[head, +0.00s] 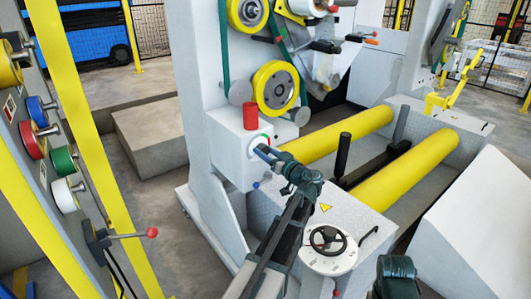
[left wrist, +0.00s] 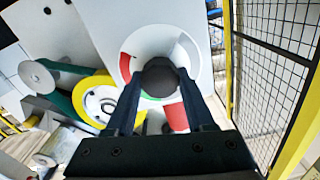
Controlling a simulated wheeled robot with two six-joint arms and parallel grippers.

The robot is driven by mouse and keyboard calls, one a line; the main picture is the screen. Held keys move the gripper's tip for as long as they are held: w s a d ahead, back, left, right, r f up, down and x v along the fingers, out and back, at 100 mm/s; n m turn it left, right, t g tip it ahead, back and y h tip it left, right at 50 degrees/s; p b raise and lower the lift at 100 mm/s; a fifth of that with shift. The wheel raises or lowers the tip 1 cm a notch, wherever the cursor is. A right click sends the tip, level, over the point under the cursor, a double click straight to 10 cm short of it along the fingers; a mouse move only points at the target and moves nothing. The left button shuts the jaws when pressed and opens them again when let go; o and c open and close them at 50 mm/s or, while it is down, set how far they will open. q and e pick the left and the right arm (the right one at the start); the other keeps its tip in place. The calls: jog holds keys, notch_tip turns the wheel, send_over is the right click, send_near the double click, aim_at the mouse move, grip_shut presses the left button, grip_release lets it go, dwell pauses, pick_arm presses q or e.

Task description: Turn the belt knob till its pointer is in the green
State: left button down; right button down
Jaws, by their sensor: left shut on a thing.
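The belt knob (left wrist: 160,72) is a dark round knob in front of a white dial (left wrist: 148,45) in the left wrist view. The dial has a red part at its left and a green part at its lower edge. In the head view the dial (head: 252,147) is on the front of a white box, partly covered. My left gripper (head: 264,152) reaches it from the front; its two fingers (left wrist: 160,88) are shut on the knob's sides. The pointer is hidden, so I cannot tell where it points.
A red cylinder (head: 249,115) stands on the box below a yellow pulley (head: 275,88). Yellow rollers (head: 390,172) lie to the right. A black handwheel (head: 327,239) is nearer me. A panel with coloured knobs (head: 63,160) stands at the left. A wire fence (left wrist: 272,80) shows in the wrist view.

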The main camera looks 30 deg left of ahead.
pick_arm(q)
jog(key=shift+m, duration=0.3)
jog(key=m, duration=0.4)
jog(key=shift+m, duration=0.4)
jog(key=m, duration=0.4)
jog(key=shift+m, duration=0.3)
jog(key=m, duration=0.5)
jog(key=shift+f, duration=0.1)
jog(key=m, duration=1.5)
jog(key=shift+m, duration=1.9)
jog(key=shift+s+f+m, duration=0.1)
jog(key=shift+m, duration=0.2)
